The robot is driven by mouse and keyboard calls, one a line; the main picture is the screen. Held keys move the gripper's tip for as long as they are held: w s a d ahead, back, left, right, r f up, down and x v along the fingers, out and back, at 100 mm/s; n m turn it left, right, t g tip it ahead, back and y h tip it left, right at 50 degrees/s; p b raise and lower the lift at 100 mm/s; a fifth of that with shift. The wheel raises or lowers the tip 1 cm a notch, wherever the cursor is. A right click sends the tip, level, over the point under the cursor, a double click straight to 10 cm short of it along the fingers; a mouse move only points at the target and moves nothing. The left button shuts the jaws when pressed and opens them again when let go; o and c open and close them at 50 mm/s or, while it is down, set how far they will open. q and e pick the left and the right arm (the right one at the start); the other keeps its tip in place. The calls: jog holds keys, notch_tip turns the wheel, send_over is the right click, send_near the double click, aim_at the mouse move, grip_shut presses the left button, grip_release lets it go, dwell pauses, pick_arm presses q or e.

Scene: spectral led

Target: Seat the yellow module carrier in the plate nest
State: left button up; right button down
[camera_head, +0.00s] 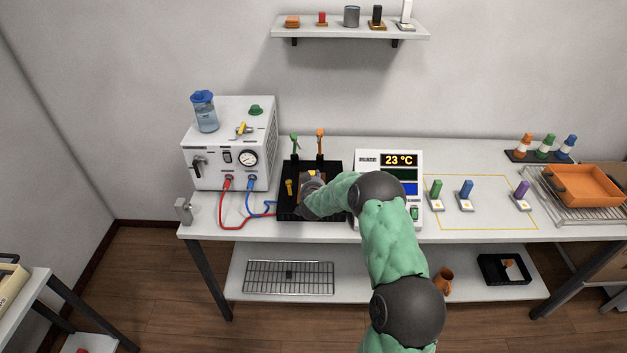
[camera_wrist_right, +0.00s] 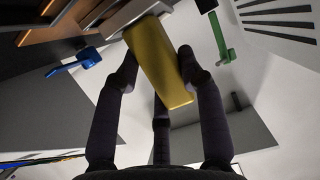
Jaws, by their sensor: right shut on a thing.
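My right arm reaches over the black plate fixture (camera_head: 331,168) on the bench. My right gripper (camera_head: 309,184) is low over its middle and hides part of its inside. In the right wrist view the gripper's dark fingers (camera_wrist_right: 160,85) are shut on the yellow module carrier (camera_wrist_right: 160,62), around its yellow block-like handle. A grey part lies at the handle's far end; I cannot tell whether it is seated. My left gripper is not in view.
A white instrument box (camera_head: 228,145) with red and blue hoses stands left of the fixture. A display unit (camera_head: 390,162) stands right. Green (camera_head: 435,190), blue (camera_head: 466,193) and purple (camera_head: 521,197) carriers stand in a yellow outline. An orange tray (camera_head: 585,186) is far right.

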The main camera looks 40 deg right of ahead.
jog(key=shift+f, duration=0.25)
jog(key=c, duration=0.7)
grip_release()
jog(key=shift+p+v, duration=0.55)
jog(key=shift+v, duration=0.9)
jog(key=shift+a, duration=0.1)
jog(key=v, duration=1.2)
